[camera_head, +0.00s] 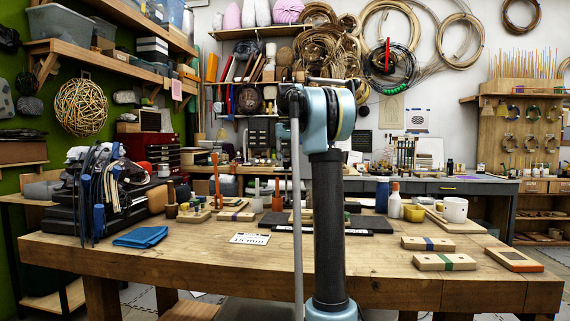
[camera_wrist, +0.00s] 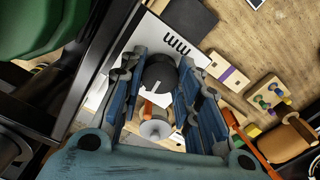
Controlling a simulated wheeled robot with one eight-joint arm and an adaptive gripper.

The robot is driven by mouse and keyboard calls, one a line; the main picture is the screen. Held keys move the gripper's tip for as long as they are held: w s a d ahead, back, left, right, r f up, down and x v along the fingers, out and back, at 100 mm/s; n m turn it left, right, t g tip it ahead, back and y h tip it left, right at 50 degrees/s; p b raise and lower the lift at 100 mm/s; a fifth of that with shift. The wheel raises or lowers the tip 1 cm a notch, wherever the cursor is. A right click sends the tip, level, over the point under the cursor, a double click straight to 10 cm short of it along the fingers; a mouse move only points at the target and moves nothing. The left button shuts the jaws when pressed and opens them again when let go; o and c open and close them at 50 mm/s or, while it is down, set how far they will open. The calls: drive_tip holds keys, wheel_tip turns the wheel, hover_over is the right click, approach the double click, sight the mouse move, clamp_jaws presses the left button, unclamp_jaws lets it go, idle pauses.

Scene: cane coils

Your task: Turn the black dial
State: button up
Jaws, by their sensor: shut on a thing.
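The black dial (camera_wrist: 160,72) shows in the wrist view as a dark round knob over a white surface with black lettering. My gripper (camera_wrist: 160,70) has its two blue fingers on either side of the dial and is shut on it. The dial's lower side and the exact contact of the fingertips are partly hidden. In the head view my arm stands in front of the bench, and I cannot make out the dial or my fingers there.
The wooden workbench (camera_head: 150,270) holds a white lettered card (camera_head: 250,239), a blue cloth (camera_head: 141,237), striped wooden blocks (camera_head: 444,262), a white mug (camera_head: 454,210) and a white bottle (camera_head: 394,203). A wooden block with pegs (camera_wrist: 270,95) lies right of my fingers.

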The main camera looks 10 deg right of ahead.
drive_tip(key=shift+w+m, duration=0.1)
drive_tip(key=shift+m, duration=0.5)
drive_tip(key=o, duration=1.1)
